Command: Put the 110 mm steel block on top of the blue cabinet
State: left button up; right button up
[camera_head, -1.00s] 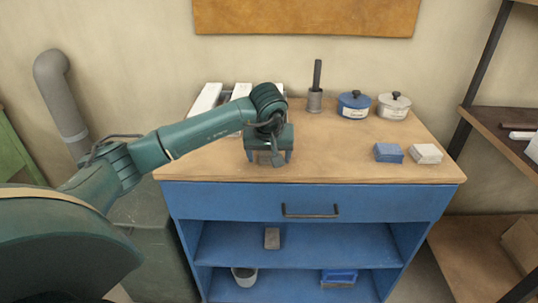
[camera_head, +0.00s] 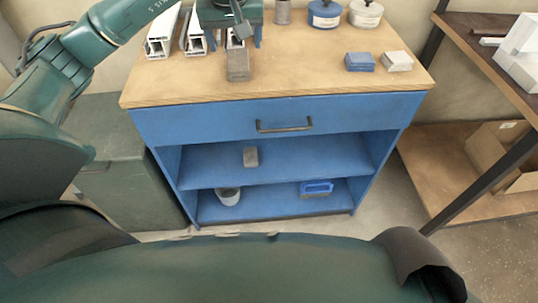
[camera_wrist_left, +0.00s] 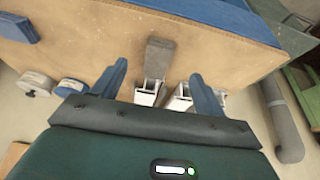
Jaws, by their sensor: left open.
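A grey-brown steel block (camera_head: 238,65) lies on the wooden top of the blue cabinet (camera_head: 200,122), near the front edge and by the end of a white profile. In the left wrist view the block (camera_wrist_left: 160,55) lies ahead of my fingertips, between their lines and apart from both. My left gripper (camera_head: 233,43) is open and empty, just behind the block; its fingers (camera_wrist_left: 158,72) stand wide apart. A second grey block (camera_head: 250,157) stands on the cabinet's upper shelf. I cannot read either block's length. My right gripper is in neither view.
White profiles (camera_head: 163,35) lie at the top's back left. A blue block (camera_head: 360,62), a pale block (camera_head: 397,61), a blue pot (camera_head: 324,14) and a white pot (camera_head: 366,13) are at right. The middle front right is clear. A rack (camera_head: 480,40) stands at right.

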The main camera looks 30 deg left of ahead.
pick_arm(q)
jog(key=s+d+f+n+g+h, duration=0.1)
jog(key=s+d+f+h, duration=0.2)
jog(key=d, duration=0.4)
jog(key=s+d+f+g+h, duration=0.2)
jog(key=d+f+h, duration=0.15)
jog(key=d, duration=0.35)
jog(key=s+d+f+n+g+h, duration=0.1)
jog(key=s+d+f+h, duration=0.25)
jog(key=d, duration=0.35)
jog(key=s+d+r+n+h, duration=0.65)
jog(key=d+n+h, duration=0.35)
jog(key=n+h, duration=0.25)
jog(key=w+a+f+n+t+y, duration=0.2)
jog(key=a+n+t+y, duration=0.15)
jog(key=n+t, duration=0.85)
jog(key=w+a+f+n+t+y, duration=0.25)
jog(key=a+n+t, duration=0.2)
jog(key=n, duration=1.35)
jog(key=s+a+f+n+g+y, duration=0.2)
jog(key=s+f+n+y, duration=0.2)
jog(key=f+n, duration=0.5)
jog(key=s+a+f+n+g+y, duration=0.2)
jog(key=s+f+n+y, duration=0.3)
jog(key=f+n, duration=0.4)
jog(key=shift+a+n+g, duration=0.25)
jog(key=shift+n+g, duration=0.1)
jog(key=shift+n, duration=0.1)
